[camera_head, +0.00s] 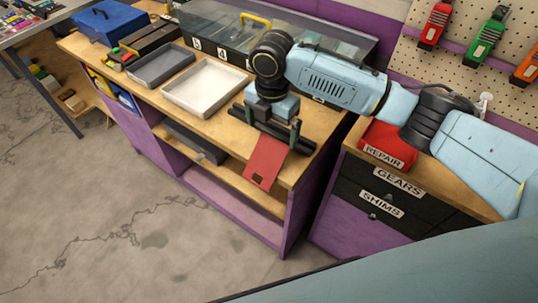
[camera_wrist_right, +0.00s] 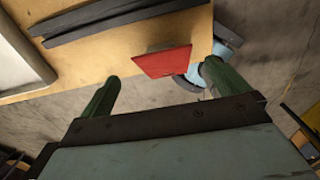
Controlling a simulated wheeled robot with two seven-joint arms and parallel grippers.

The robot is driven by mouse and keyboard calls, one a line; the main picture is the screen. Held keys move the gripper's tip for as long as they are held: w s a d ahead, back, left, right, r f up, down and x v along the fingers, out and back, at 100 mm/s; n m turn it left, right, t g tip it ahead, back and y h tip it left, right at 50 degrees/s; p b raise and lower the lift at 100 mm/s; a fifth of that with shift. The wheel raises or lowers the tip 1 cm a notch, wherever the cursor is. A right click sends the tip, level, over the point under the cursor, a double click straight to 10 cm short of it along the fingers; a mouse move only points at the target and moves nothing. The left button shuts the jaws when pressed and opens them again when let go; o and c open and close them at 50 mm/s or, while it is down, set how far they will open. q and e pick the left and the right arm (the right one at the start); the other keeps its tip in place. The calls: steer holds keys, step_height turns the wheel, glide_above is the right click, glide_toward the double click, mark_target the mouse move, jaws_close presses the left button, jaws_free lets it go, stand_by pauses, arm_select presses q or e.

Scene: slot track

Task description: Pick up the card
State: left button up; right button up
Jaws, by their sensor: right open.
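The red card (camera_head: 265,163) is a flat piece with a small hole near its lower end. In the head view it shows at the front edge of the wooden bench and reaches out past that edge. In the right wrist view the card (camera_wrist_right: 162,62) lies ahead, between the lines of my two green fingers, and no finger touches it there. My right gripper (camera_head: 267,122) is open and empty, above the bench by the card's back end. It also shows in the right wrist view (camera_wrist_right: 160,84). The card's back end is partly hidden in the head view. My left gripper is not in view.
Dark bars (camera_wrist_right: 120,18) lie on the bench beside the card. A white tray (camera_head: 205,88) and a grey tray (camera_head: 160,66) stand to the left. A red REPAIR box (camera_head: 388,146) stands on the drawer cabinet at right. The floor before the bench is clear.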

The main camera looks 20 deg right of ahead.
mark_target(272, 147)
step_height(272, 147, down, 3)
steer(key=shift+s+f, duration=0.15)
steer(key=shift+f, duration=1.2)
steer(key=shift+s+f, duration=0.1)
steer(key=shift+f, duration=1.2)
steer(key=c, duration=0.9)
